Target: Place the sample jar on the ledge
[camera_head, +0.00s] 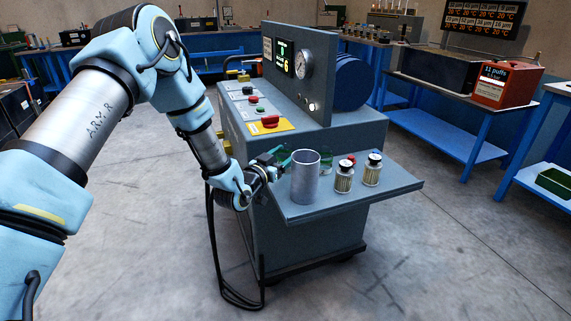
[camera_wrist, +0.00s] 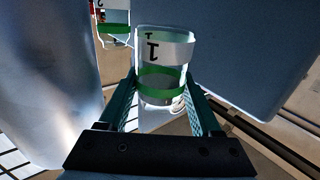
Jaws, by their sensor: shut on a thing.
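My gripper (camera_head: 279,158) is over the left part of the ledge (camera_head: 340,203), a grey shelf on the front of the machine. The jar's open-looking end faces away from my wrist. In the head view the held jar is mostly hidden by the fingers and a metal cylinder. I cannot tell whether the jar touches the ledge.
The tall grey metal cylinder (camera_head: 305,178) stands on the ledge close to my gripper's right, and fills the left of the wrist view (camera_wrist: 45,80). Two small jars, red-topped (camera_head: 344,177) and blue-topped (camera_head: 372,170), stand farther right. The ledge's front strip is bare.

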